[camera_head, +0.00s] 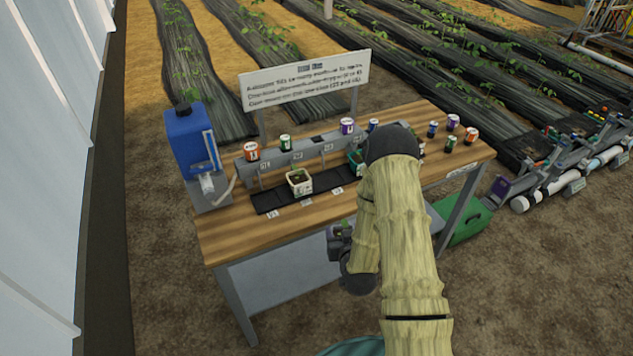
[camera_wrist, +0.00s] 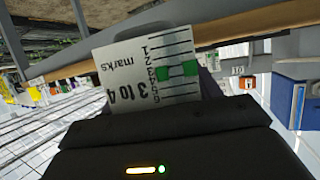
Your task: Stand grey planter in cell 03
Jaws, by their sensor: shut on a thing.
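My gripper (camera_head: 346,248) hangs in front of the bench's front edge, partly hidden by my arm. It is shut on the grey planter (camera_head: 338,231), of which only a small dark-grey part with a bit of green shows. In the wrist view a white card (camera_wrist: 145,75) reading "3 to 4 marks", with a scale and a green band, stands just beyond the dark gripper body. The black cell tray (camera_head: 268,200) lies on the bench. A white planter (camera_head: 299,182) with a seedling stands in it. A green planter (camera_head: 354,157) is partly hidden behind my arm.
The wooden bench (camera_head: 225,238) carries a blue tank (camera_head: 187,140) at its left end and a grey rail with small labelled pots. More pots (camera_head: 470,135) stand at the right. A sign (camera_head: 305,83) rises behind. A green bin (camera_head: 466,225) stands by the bench's right end.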

